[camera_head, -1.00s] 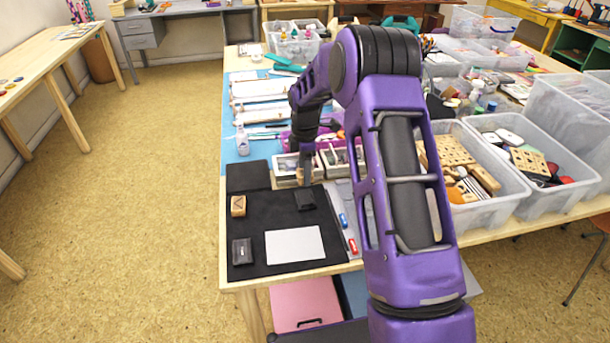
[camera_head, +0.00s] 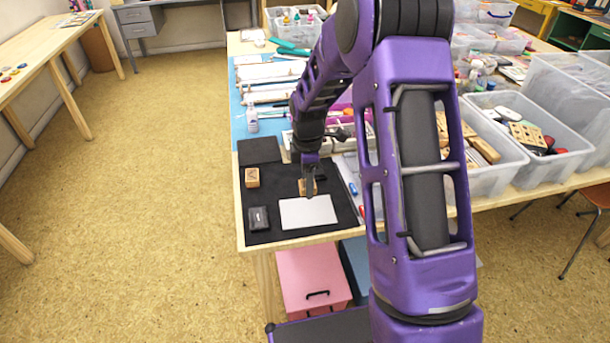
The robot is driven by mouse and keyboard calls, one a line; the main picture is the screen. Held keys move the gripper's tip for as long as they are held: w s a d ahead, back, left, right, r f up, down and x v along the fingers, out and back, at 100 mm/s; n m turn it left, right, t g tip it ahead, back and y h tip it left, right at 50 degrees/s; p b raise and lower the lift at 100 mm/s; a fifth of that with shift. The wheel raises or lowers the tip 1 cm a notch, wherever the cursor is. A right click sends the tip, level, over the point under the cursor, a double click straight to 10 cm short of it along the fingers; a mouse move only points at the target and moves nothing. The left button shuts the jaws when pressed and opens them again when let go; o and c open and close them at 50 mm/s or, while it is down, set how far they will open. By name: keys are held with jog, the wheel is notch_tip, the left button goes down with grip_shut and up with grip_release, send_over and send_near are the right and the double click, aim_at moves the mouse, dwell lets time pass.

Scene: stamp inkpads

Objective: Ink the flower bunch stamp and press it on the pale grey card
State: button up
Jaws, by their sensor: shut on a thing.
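My gripper (camera_head: 309,192) is shut on a small wooden stamp (camera_head: 302,187) and points down. The stamp appears at the back edge of the pale grey card (camera_head: 308,214); I cannot tell how high above it or the mat. Its face is hidden, so I cannot see its design. The card lies flat on the black mat (camera_head: 283,236). A black inkpad (camera_head: 258,218) with a small label lies left of the card. A second dark inkpad (camera_head: 320,171) seems to sit behind my gripper, partly hidden.
Another wooden stamp (camera_head: 252,177) with a dark mark stands at the mat's left. A dark square (camera_head: 259,150) lies behind it. Markers (camera_head: 354,188) lie right of the mat. Clear bins (camera_head: 515,165) stand farther right.

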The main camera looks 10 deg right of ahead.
aim_at(307, 212)
jog(key=shift+s+f, duration=0.15)
jog(key=shift+s, duration=0.2)
jog(key=shift+f+b, duration=2.15)
jog(key=shift+f, duration=0.8)
jog(key=shift+f+b, duration=0.3)
jog(key=shift+f, duration=0.35)
jog(key=shift+r, duration=0.2)
jog(key=shift+r+p, duration=0.45)
jog(key=shift+p, duration=0.05)
jog(key=shift+r, duration=0.15)
jog(key=shift+r+p, duration=2)
jog(key=shift+r, duration=0.7)
jog(key=shift+w, duration=0.1)
